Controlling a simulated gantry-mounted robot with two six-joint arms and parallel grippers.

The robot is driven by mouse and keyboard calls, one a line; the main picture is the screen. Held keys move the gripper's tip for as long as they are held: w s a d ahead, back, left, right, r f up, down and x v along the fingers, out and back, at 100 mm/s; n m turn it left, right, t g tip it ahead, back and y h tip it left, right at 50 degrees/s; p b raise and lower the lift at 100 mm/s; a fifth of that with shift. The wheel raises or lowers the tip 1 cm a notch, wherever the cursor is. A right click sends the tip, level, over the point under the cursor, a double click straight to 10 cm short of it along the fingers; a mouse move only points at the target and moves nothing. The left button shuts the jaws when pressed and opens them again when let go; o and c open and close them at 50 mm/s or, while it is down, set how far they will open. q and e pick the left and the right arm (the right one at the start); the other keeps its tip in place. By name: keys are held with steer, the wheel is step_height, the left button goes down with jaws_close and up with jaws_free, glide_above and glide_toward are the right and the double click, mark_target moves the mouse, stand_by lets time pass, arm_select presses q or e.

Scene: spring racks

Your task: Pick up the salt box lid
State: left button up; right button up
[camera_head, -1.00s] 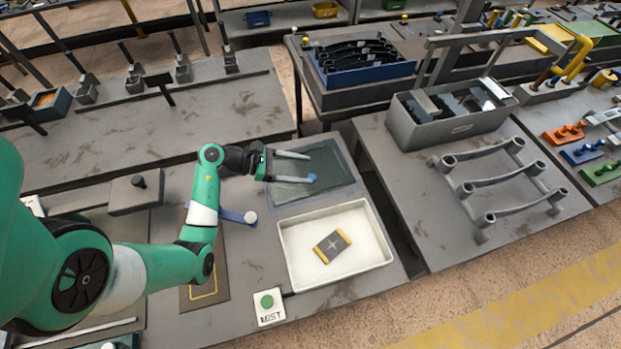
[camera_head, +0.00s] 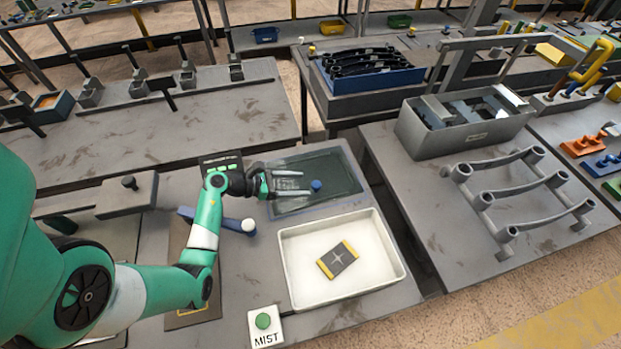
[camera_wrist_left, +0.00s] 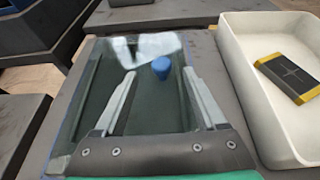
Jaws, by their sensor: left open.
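The salt box lid (camera_head: 343,167) looks like a dark see-through pane with a small blue knob (camera_head: 316,185). It lies flat on a shallow grey box at the back of the near table. In the left wrist view the knob (camera_wrist_left: 161,67) stands up from the pane. My left gripper (camera_head: 309,182) is open and empty, with its two fingers pointing right, towards the knob. In the wrist view the knob lies between the lines of the fingers, near or just past their tips; I cannot tell the height gap. My right gripper is not in view.
A white tray (camera_head: 286,262) holding a dark block with yellow ends (camera_head: 338,259) stands in front of the lid. A blue handle with a white ball (camera_head: 247,225) lies left of it. A MIST button (camera_head: 264,322) is near the front. A grey bin (camera_head: 420,133) stands on the right table.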

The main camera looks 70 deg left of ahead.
mark_target(316, 184)
arm_select(q)
steer(key=b+x, duration=0.1)
steer(key=x, duration=0.3)
steer(key=shift+w+d, duration=0.15)
steer(key=shift+w, duration=0.25)
jaws_close()
stand_by(1.0)
